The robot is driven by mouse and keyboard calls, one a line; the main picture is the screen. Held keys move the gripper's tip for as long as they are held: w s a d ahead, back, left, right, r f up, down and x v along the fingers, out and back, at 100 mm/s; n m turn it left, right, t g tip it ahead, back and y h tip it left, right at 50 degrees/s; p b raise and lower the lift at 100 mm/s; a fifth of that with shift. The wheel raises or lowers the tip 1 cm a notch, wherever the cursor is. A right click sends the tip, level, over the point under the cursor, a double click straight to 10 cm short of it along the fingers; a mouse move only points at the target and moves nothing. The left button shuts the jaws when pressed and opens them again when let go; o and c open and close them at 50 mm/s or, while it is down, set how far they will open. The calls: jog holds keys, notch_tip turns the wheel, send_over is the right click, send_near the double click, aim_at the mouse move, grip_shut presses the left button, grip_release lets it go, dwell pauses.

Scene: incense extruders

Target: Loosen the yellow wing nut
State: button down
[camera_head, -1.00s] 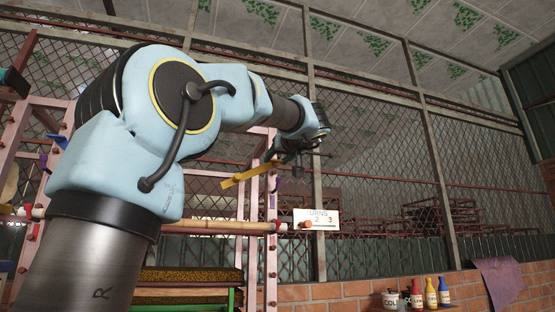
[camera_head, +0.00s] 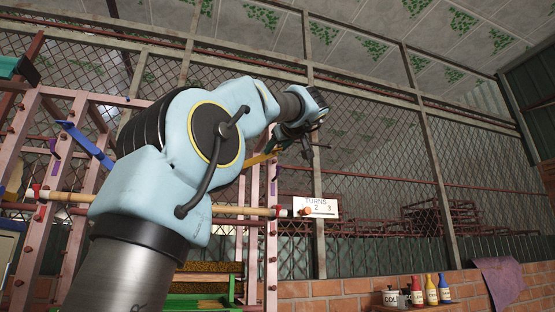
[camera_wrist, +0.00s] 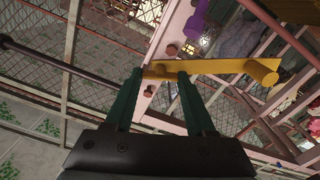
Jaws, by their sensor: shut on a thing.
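The yellow wing nut (camera_wrist: 222,67) is a flat yellow bar with a round peg at its right end in the wrist view. My gripper (camera_wrist: 160,74) has its two green fingers shut on the bar's left end, one on each side, near the pink post. In the head view the gripper (camera_head: 287,148) is at the upper right of the pink frame. Only part of the wing nut (camera_head: 258,160) shows there, because my arm and gripper cover the rest.
A pink frame (camera_head: 271,245) carries a wooden bar (camera_head: 240,211) and a blue bar (camera_head: 85,145). A white board (camera_head: 328,203) reading "TURNS 2 3" is right of it. A purple piece (camera_wrist: 200,18) sits near the gripper. Bottles (camera_head: 444,290) stand on a low shelf.

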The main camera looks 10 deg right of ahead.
jog(key=n+b, duration=0.1)
jog(key=n, duration=0.1)
jog(key=n+b, duration=0.1)
jog(key=shift+f+n+b, duration=0.2)
jog(key=shift+n+b, duration=0.1)
jog(key=shift+n, duration=0.1)
jog(key=n+b, duration=0.1)
jog(key=n, duration=0.2)
jog(key=shift+n, duration=0.3)
jog(key=n+b, duration=0.1)
jog(key=n, duration=0.2)
jog(key=shift+a+n, duration=0.1)
jog(key=shift+n, duration=2.3)
jog(key=shift+c, duration=1.2)
grip_release()
jog(key=shift+s, duration=0.1)
